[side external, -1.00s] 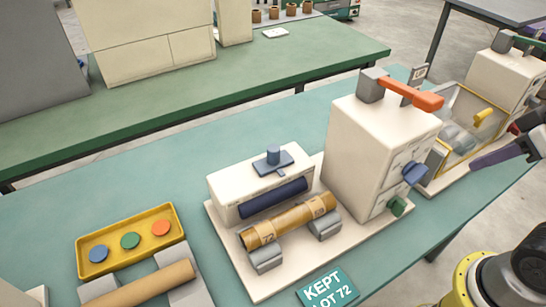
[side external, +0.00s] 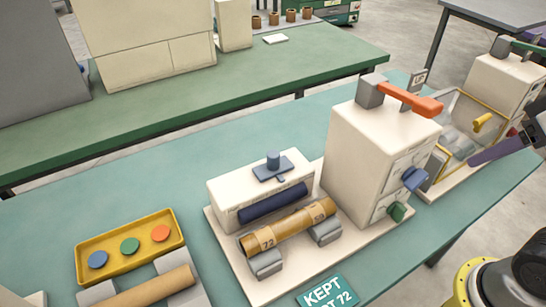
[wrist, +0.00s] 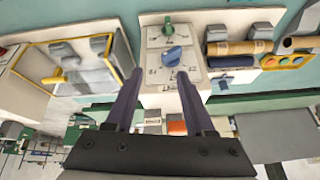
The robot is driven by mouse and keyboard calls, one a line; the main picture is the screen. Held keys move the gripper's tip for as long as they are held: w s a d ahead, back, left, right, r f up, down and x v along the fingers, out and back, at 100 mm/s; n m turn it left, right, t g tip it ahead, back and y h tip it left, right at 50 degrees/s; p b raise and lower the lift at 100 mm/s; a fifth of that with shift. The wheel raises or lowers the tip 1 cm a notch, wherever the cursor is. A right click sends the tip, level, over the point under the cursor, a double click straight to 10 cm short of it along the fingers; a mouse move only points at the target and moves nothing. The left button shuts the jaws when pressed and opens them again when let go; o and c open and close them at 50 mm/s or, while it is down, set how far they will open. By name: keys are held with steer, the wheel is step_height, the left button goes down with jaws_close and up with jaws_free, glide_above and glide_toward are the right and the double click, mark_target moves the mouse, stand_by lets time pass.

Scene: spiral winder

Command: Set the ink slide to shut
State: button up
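The ink slide (side external: 273,168) is a blue plate with a round upright knob and a small tab, on top of the white ink box (side external: 225,198). It also shows small and blue in the wrist view (wrist: 246,77), right of the winder's white panel. Any open or shut marking by it is too small to read. My gripper (wrist: 160,98) is open and empty in the wrist view, its two dark fingers well apart. In the side view its fingers show at the right edge, beyond the white tower and far from the slide.
The white tower (side external: 365,150) carries an orange lever (side external: 412,99), a blue knob (side external: 414,180) and a green knob (side external: 397,212). A cardboard tube (side external: 285,228) lies on grey cradles before the ink box. A yellow tray (side external: 128,268) of coloured discs stands left.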

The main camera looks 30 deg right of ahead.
steer(key=shift+o, duration=0.6)
steer(key=w+r+m, duration=0.1)
steer(key=w+r, duration=0.2)
steer(key=r, duration=0.2)
steer(key=shift+w+a+r, duration=0.2)
steer(key=shift+w+a, duration=0.1)
steer(key=shift+w, duration=0.05)
steer(key=w+a+r+m+g, duration=0.1)
steer(key=w+a+r, duration=0.1)
steer(key=w+r, duration=0.25)
steer(key=g, duration=0.4)
glide_above(274, 153)
step_height(274, 153, down, 12)
step_height(274, 153, down, 13)
steer(key=shift+f, duration=0.1)
jaws_close()
